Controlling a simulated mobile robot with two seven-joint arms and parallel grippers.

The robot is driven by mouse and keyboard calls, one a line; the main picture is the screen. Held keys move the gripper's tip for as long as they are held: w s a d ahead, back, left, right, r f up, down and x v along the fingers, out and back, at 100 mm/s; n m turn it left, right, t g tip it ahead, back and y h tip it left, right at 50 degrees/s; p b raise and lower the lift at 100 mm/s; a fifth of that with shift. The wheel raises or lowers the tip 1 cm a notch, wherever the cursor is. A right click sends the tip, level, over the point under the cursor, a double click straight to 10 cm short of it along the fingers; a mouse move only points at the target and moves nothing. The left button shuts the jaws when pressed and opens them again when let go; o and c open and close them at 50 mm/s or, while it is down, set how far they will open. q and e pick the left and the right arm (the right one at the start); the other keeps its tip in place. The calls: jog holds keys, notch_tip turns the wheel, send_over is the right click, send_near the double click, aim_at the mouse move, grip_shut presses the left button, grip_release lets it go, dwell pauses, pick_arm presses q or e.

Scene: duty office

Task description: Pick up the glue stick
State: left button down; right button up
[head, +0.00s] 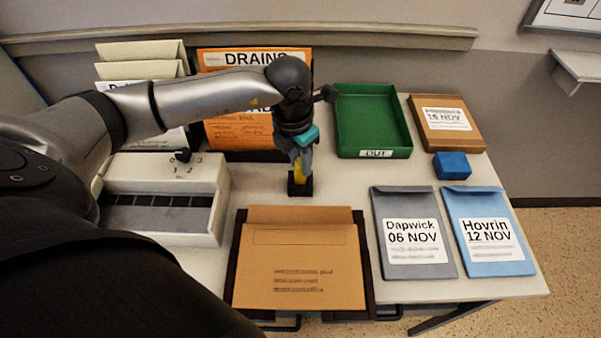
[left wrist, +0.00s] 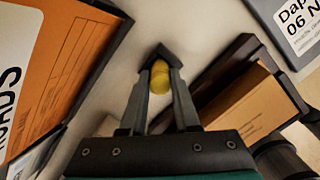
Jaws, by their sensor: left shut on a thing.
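The yellow glue stick (head: 299,172) is upright between the fingers of my left gripper (head: 300,166), behind the brown folder. My left gripper is shut on it. In the left wrist view the glue stick (left wrist: 160,78) shows as a rounded yellow shape between the two grey fingers (left wrist: 160,88). A small black block (head: 299,188) is at its lower end on the table; it also shows just beyond the fingertips in the left wrist view (left wrist: 162,55). Whether the glue stick stands inside the block or is clear of it cannot be told. My right gripper is not in view.
A brown folder (head: 300,262) lies in a dark tray in front. A green OUT tray (head: 342,128) stands right of my gripper, orange DRAINS folder (head: 225,134) behind. Right are a grey envelope (head: 410,268), a blue envelope (head: 510,262) and a blue block (head: 452,166). A beige box (head: 160,172) is left.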

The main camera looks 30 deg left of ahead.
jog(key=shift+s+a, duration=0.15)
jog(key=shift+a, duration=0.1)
pick_arm(q)
jog(key=shift+r, duration=0.15)
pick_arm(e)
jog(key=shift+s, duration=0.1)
pick_arm(q)
jog(key=shift+r, duration=0.6)
notch_tip(320, 180, up, 19)
jog(key=p, duration=0.3)
jog(key=shift+f+p, duration=0.2)
jog(key=shift+p, duration=0.1)
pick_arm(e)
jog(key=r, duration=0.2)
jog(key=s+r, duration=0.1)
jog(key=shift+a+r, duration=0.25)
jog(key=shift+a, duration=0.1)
pick_arm(q)
jog(key=shift+f, duration=0.15)
